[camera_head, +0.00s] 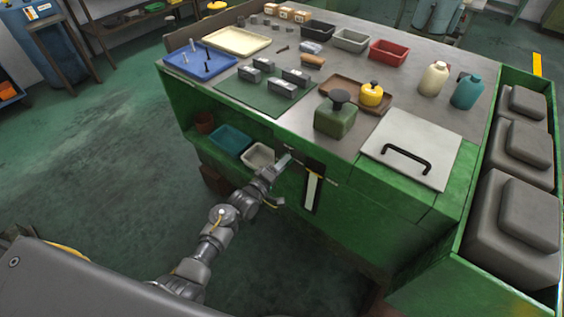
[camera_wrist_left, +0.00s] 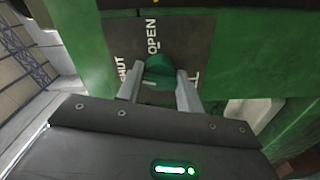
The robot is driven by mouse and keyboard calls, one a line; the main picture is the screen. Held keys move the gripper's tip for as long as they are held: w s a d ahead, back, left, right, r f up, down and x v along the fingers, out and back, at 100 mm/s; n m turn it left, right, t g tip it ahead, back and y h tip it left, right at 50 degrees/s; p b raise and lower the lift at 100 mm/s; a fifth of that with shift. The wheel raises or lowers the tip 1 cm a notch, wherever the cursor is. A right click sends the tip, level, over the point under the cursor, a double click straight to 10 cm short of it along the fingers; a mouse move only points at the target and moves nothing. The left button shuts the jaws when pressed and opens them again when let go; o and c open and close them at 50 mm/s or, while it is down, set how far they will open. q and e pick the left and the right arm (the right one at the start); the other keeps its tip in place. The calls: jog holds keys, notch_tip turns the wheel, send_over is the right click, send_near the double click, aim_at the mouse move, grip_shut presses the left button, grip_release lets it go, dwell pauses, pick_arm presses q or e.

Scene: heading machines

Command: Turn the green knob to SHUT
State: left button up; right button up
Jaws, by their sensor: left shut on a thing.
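The green knob (camera_wrist_left: 160,68) sits on a dark label plate (camera_wrist_left: 185,38) in the left wrist view. The plate reads OPEN above the knob and SHUT to its left. A third word on the right is partly hidden behind a finger. My left gripper (camera_wrist_left: 160,88) has one finger on each side of the knob and is shut on it. The knob's pointer direction is not clear. In the head view my left gripper (camera_head: 284,161) reaches the front of the green bench (camera_head: 350,215), and the knob is not clearly visible there. My right gripper is not in view.
A teal bin (camera_head: 230,141) and a pale bin (camera_head: 258,156) stand on the shelf left of the gripper. A pale vertical strip (camera_head: 311,191) is on the bench front to its right. The floor (camera_head: 90,170) to the left is clear.

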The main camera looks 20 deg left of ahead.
pick_arm(q)
jog(key=shift+n+p, duration=0.45)
jog(key=shift+n, duration=0.75)
jog(key=o, duration=1)
jog(key=v, duration=1)
jog(key=shift+s+a+b, duration=0.1)
jog(key=shift+s+b, duration=0.25)
